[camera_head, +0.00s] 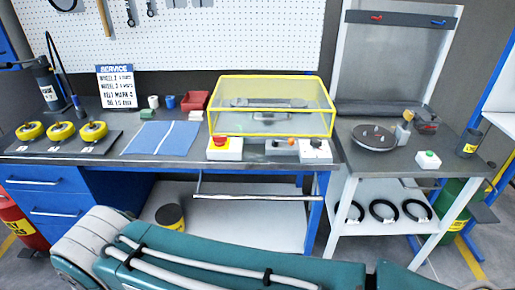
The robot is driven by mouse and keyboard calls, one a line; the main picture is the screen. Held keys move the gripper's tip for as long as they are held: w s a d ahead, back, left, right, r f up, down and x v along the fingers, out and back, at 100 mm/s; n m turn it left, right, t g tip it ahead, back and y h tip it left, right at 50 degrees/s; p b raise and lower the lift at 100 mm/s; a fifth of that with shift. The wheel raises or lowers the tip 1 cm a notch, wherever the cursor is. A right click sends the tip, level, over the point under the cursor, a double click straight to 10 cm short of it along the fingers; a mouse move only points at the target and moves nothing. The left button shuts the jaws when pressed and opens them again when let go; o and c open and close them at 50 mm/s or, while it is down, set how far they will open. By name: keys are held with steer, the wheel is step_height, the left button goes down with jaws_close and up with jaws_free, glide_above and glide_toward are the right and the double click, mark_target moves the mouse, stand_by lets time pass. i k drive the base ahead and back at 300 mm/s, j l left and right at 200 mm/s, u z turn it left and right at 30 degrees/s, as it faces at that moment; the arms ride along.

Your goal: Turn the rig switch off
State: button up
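A clear case with a yellow frame (270,93) stands on the workbench (180,165), with a grey device (268,103) inside. Small control boxes sit along its front edge. At the left is a white box with a red push button (220,141) on a yellow ring. At the right is a pale box with a dark knob (316,144). Between them is a low grey unit with a small orange part (291,142). Which of these is the rig switch, and its position, I cannot tell. My teal arm crosses the bottom of the view; my gripper is not visible.
A horizontal bar (258,197) runs below the bench's front edge. On the right, a grey side table holds a round dark disc (374,137) and a box with a green button (428,158). Yellow wheels (61,131) and a blue mat (162,138) lie on the left.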

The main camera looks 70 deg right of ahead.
mark_target(220, 141)
steer(key=z, duration=2.05)
steer(key=i+l+u, duration=0.1)
steer(key=i, duration=0.2)
steer(key=i+l+u, duration=0.15)
steer(key=i+l, duration=0.05)
steer(key=i, duration=0.1)
